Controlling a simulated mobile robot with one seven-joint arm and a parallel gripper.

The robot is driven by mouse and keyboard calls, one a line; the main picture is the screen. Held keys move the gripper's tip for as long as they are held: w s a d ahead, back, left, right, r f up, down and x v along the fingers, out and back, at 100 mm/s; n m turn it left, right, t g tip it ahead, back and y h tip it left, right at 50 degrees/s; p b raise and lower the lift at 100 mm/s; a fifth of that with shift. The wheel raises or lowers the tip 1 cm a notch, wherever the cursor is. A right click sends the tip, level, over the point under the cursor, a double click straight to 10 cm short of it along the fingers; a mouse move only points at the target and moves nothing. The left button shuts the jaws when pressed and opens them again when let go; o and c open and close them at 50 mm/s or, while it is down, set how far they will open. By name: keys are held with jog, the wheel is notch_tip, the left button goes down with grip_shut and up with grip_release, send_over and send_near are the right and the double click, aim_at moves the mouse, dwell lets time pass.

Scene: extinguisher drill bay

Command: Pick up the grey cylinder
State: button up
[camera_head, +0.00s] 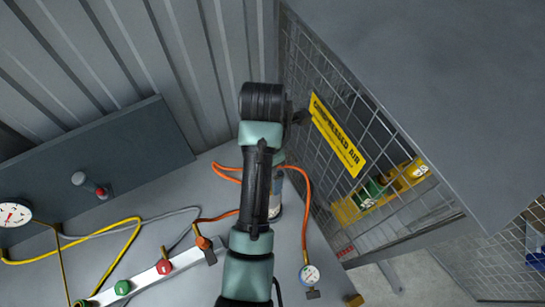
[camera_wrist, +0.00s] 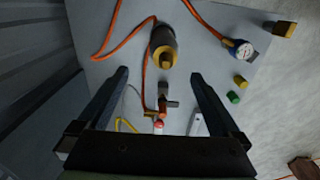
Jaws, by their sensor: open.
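A grey cylinder (camera_head: 276,198) with a pale label stands on the grey bench, mostly hidden behind my arm in the head view. In the wrist view, what looks like the same cylinder (camera_wrist: 162,37) shows from above, with a dull yellow end. My gripper (camera_wrist: 160,75) is open and empty. The cylinder lies beyond the fingertips, roughly centred between them, and looks apart from them. In the head view, the gripper is mostly hidden at the end of my arm, beside the cage.
An orange hose (camera_head: 308,205) loops around the cylinder to a gauge (camera_head: 310,275). A white manifold bar (camera_head: 145,278) with coloured valves lies to the left. A mesh cage with a yellow sign (camera_head: 336,135) stands close on the right. A ribbed wall (camera_head: 150,50) is behind.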

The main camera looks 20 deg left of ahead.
jog(key=f+b, duration=0.2)
jog(key=f, duration=0.1)
jog(key=f+b, duration=0.1)
jog(key=f, duration=0.1)
jog(key=shift+s+d+f+b, duration=0.15)
jog(key=shift+s+f+b, duration=0.05)
jog(key=shift+s+b, duration=0.2)
jog(key=shift+w+f+p, duration=0.15)
jog(key=shift+f+p, duration=0.35)
jog(key=shift+f, duration=0.45)
jog(key=shift+d+f+p, duration=0.15)
jog(key=shift+f+p, duration=0.25)
jog(key=shift+f, duration=0.95)
jog(key=shift+d+f+p, duration=0.15)
jog(key=shift+f+p, duration=0.25)
jog(key=shift+f, duration=0.9)
grip_shut()
jog(key=shift+w+r, duration=0.15)
jog(key=shift+w, duration=0.05)
